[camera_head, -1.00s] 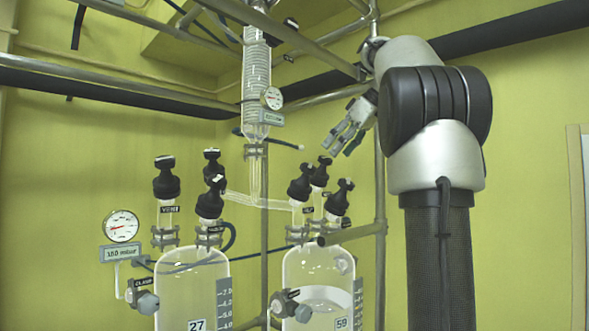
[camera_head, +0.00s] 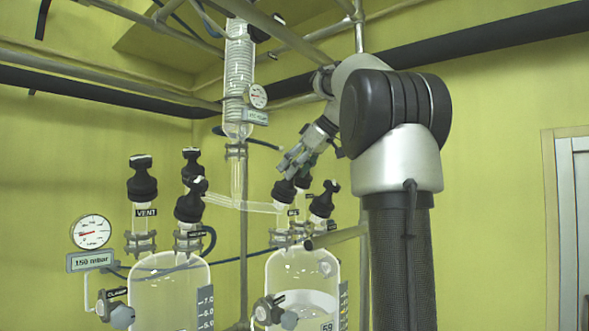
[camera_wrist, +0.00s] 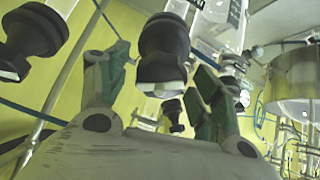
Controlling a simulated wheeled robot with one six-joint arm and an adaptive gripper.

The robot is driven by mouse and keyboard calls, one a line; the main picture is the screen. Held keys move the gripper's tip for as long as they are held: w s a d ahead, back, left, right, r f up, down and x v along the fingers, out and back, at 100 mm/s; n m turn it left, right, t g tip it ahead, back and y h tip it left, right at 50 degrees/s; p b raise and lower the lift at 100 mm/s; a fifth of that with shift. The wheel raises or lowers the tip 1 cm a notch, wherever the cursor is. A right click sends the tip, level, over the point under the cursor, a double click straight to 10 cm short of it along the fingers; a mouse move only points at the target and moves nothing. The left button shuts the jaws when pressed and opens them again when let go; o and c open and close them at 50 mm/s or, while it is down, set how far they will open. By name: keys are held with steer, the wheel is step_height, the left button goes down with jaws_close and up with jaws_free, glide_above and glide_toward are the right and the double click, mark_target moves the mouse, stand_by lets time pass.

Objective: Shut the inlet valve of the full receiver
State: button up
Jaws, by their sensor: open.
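Two glass receivers stand side by side in the head view. The right receiver (camera_head: 283,275), tagged 59, shows a pale liquid surface inside. The left receiver (camera_head: 165,295) shows no clear liquid surface. Black-capped valves stand on both. On the right receiver, the front-left valve (camera_head: 283,192) has a small label that is hard to read and is joined by a glass tube from the condenser. My gripper (camera_head: 290,166) is open, just above that valve, tilted down. In the wrist view, a black valve knob (camera_wrist: 163,48) lies between the open fingers; contact is not clear.
Other black valves (camera_head: 322,203) stand close by on the right receiver. The glass condenser (camera_head: 238,80) hangs at the upper left of my gripper. A gauge (camera_head: 91,232) reading 150 mbar is at the left. Metal pipes cross above.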

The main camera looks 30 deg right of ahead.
steer(key=c, duration=1)
steer(key=shift+c, duration=0.2)
steer(key=shift+m, duration=0.4)
